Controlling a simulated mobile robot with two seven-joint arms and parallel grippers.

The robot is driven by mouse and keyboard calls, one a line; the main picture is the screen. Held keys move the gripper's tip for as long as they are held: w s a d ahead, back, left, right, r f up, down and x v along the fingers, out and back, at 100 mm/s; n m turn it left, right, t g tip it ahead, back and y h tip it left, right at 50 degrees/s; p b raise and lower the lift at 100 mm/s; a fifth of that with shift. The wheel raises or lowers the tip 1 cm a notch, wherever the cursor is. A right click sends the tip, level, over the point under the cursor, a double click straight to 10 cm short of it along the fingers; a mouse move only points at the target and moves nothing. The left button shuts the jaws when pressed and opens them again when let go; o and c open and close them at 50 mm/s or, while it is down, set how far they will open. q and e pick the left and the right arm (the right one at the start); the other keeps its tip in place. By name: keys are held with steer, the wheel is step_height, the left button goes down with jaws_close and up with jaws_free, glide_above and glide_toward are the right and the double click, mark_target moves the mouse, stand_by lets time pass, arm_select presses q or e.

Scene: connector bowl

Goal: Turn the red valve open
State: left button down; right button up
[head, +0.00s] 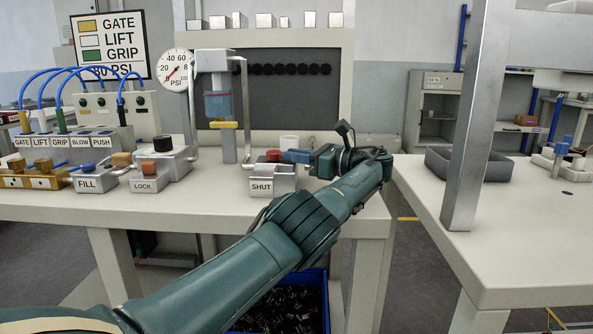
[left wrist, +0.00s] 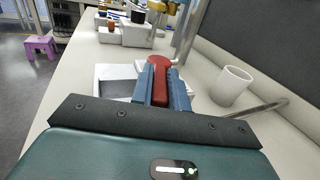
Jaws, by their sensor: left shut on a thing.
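The red valve (head: 273,155) sits on top of a pale block (head: 264,181) labelled SHUT near the front edge of the bench. My left gripper (head: 291,156) reaches in from the right side of the block, its blue fingers shut on the red valve. In the left wrist view the red valve handle (left wrist: 158,72) shows between the two blue fingers (left wrist: 158,85), its rounded end sticking out beyond them. The gripper hides part of the handle. My right gripper is in neither view.
A white cup (left wrist: 232,87) stands beside the valve block, near a metal pipe. Blocks labelled FILL (head: 88,182) and LOCK (head: 149,183) stand to the left, with a pressure gauge (head: 175,70) behind. A blue bin (head: 288,304) of dark parts is below the bench.

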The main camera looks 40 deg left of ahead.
arm_select(q)
steer(key=shift+r, duration=0.15)
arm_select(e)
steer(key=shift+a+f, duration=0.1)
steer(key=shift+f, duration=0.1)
arm_select(q)
steer(key=c, duration=1.4)
jaws_free()
steer(key=shift+o, duration=0.2)
